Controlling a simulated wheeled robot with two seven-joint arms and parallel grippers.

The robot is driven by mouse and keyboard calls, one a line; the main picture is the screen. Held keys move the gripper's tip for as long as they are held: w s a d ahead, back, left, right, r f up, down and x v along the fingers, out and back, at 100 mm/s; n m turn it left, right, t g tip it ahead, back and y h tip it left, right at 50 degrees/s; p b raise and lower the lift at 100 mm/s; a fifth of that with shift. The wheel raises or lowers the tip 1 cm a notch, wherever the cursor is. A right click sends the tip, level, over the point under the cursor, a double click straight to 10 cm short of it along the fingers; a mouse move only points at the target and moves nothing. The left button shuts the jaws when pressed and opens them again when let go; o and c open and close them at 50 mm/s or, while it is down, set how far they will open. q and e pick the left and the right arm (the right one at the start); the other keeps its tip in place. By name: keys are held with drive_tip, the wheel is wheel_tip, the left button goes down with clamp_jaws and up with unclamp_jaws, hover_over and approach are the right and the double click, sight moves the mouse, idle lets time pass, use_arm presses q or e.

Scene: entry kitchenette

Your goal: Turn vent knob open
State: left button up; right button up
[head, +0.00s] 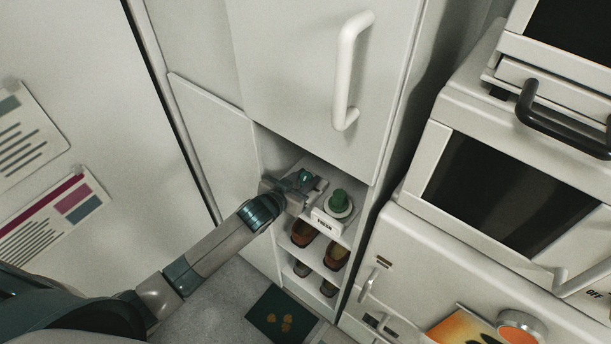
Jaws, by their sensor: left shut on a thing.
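A white unit labelled FRESH (325,222) sits on the upper shelf of the open cabinet niche. A green knob (338,199) stands upright on its top, inside a pale ring. My left gripper (317,187) is in the niche at the upper left of the green knob, close beside it. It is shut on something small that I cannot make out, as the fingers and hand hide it. Whether the fingers touch the green knob is not clear. My right gripper is not in view.
Brown shoes (304,233) stand on the shelves below. A white cabinet door (290,80) with a long handle (350,70) is above the niche. An oven-like appliance (510,190) stands at right. A dark mat (281,316) lies on the floor.

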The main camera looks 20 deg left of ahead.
use_arm(q)
drive_tip(key=shift+m+h, duration=0.6)
drive_tip(key=shift+h, duration=0.1)
drive_tip(key=o, duration=1.1)
drive_tip(key=shift+c, duration=0.2)
drive_tip(key=shift+v, duration=0.8)
drive_tip(key=b+v, duration=0.4)
drive_tip(key=v, duration=1.1)
drive_tip(key=shift+s+a+r, duration=0.15)
drive_tip(key=shift+s+r, duration=0.05)
drive_tip(key=shift+r, duration=0.2)
